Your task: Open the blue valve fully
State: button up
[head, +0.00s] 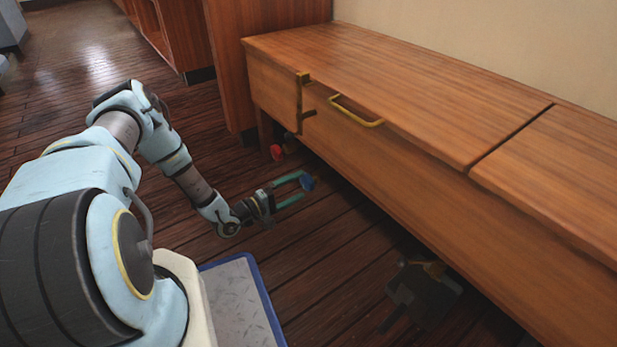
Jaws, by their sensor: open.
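The blue valve (309,183) shows as a small blue knob low in front of the wooden bench, in the middle of the head view. My gripper (302,187) is open, with its two teal fingers reaching toward the bench. The blue knob is at the fingertips, close to the upper finger. I cannot tell whether the fingers touch it or how far it is turned. The valve's stem and pipe are hidden under the bench.
A red knob (276,152) sits farther back under the bench. The wooden bench (420,85) has a yellow handle (357,112) on its front and overhangs the area. A dark grey object (425,295) lies under it at right. The floor at left is clear.

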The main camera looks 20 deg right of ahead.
jog(key=shift+s+a+p, duration=0.2)
jog(key=shift+a, duration=0.7)
jog(key=shift+s+a+p, duration=0.15)
jog(key=shift+a+p, duration=0.05)
jog(key=shift+a, duration=0.7)
jog(key=w+a+r+m+t+y+p, duration=0.1)
jog(key=w+a+r+m+y+p, duration=0.15)
jog(key=w+r+y, duration=0.2)
jog(key=w+a+r+m+t+y+p, duration=0.1)
jog(key=w+a+r+y, duration=0.25)
jog(key=w+r, duration=0.2)
jog(key=a+r+y+p, duration=0.4)
jog(key=a+r+y, duration=0.2)
jog(key=a+r, duration=0.8)
jog(key=s+a+r+g+y+p, duration=0.1)
jog(key=s+a+r, duration=0.3)
jog(key=s+r, duration=0.5)
jog(key=s+a+r+g+y+p, duration=0.2)
jog(key=s+a+r+p, duration=0.2)
jog(key=s+r, duration=0.6)
jog(key=shift+s+r+g, duration=0.3)
jog(key=shift+r+g, duration=0.1)
jog(key=shift+r, duration=0.3)
jog(key=r+p, duration=3.7)
jog(key=shift+w+a, duration=0.1)
jog(key=shift+w, duration=0.1)
